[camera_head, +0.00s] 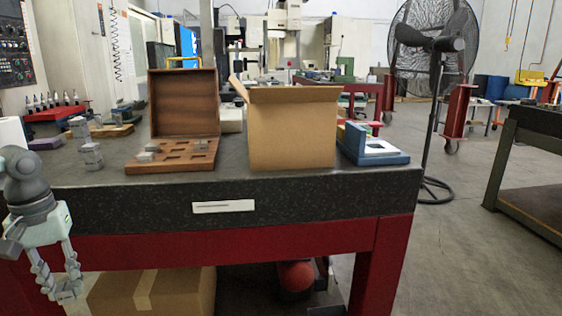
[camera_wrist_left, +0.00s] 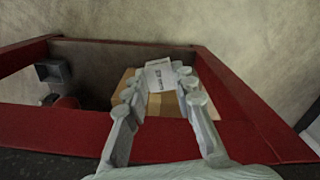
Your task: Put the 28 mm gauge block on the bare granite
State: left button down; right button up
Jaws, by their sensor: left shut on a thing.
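My left gripper (camera_head: 65,286) hangs low in front of the table at the far left of the head view. In the left wrist view it is shut on a pale grey gauge block (camera_wrist_left: 159,74) with dark marks, held between the fingertips. The size on it is too small to read. The granite top (camera_head: 232,158) is a dark slab, bare in places. An open wooden case (camera_head: 197,161) with several recesses stands on it and holds a few small grey blocks (camera_head: 145,157). My right gripper is in neither view.
An open cardboard box (camera_head: 292,130) stands right of the case, then a blue case (camera_head: 378,158) with a white insert. The red table frame (camera_head: 240,241) and a carton (camera_head: 150,291) are below.

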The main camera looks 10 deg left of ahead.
aim_at(65, 300)
pick_arm(q)
jog(key=shift+s+f, duration=0.35)
jog(key=shift+f, duration=0.25)
jog(key=shift+s+d+f, duration=0.15)
jog(key=shift+d+f, duration=0.05)
jog(key=shift+f, duration=0.25)
jog(key=shift+s+d+f, duration=0.15)
jog(key=shift+f, duration=0.25)
